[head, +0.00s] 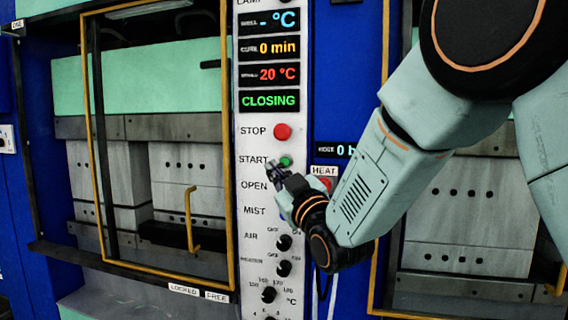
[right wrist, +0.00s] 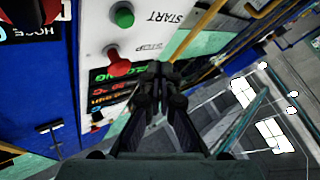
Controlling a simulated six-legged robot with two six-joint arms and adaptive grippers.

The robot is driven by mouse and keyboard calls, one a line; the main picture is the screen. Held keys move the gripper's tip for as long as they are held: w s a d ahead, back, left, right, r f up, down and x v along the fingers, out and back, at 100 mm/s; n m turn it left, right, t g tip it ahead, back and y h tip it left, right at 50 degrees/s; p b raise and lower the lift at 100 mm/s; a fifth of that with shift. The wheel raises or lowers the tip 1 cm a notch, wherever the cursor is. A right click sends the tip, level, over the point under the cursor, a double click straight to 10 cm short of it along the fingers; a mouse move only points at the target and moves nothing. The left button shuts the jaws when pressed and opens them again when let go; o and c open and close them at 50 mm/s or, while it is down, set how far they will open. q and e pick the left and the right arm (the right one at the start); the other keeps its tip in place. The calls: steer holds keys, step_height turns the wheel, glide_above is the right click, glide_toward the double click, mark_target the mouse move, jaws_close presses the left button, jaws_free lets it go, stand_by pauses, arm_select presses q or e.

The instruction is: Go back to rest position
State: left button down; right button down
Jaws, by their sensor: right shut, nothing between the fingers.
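My right gripper (head: 277,172) is shut and empty in front of the press's control panel (head: 248,222) in the head view. Its fingertips are close to the green START button (head: 286,161); I cannot tell from the head view whether they touch it. In the right wrist view the shut fingers (right wrist: 160,75) point along the panel, with the green button (right wrist: 124,17) and the red STOP button (right wrist: 117,61) to their left, apart from them. The display (head: 269,101) reads CLOSING. My left gripper is not in view.
The left press has a yellow-framed door (head: 90,120) with a yellow handle (head: 192,220). A second press (head: 462,215) stands at the right, partly behind my right arm. Black knobs (head: 284,242) stick out below the gripper. A red button (head: 326,184) sits by the HEAT label.

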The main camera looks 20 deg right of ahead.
steer(key=s+d+f+m+g+h+b, duration=0.15)
steer(key=s+f+g, duration=0.25)
steer(key=f, duration=1)
steer(key=s+d+f+m+g+b, duration=0.1)
steer(key=s+f+m+g+b, duration=0.25)
steer(key=f, duration=1.05)
steer(key=s+d+f+m+g+h+b, duration=0.1)
steer(key=s+f+g+b, duration=0.3)
steer(key=f, duration=0.9)
steer(key=s+f+m+g+b, duration=0.1)
steer(key=s+f+g+b, duration=0.8)
steer(key=s+f, duration=2.3)
steer(key=shift+s+d+m+g+h, duration=0.35)
steer(key=shift+s+m, duration=0.05)
steer(key=shift+s, duration=0.65)
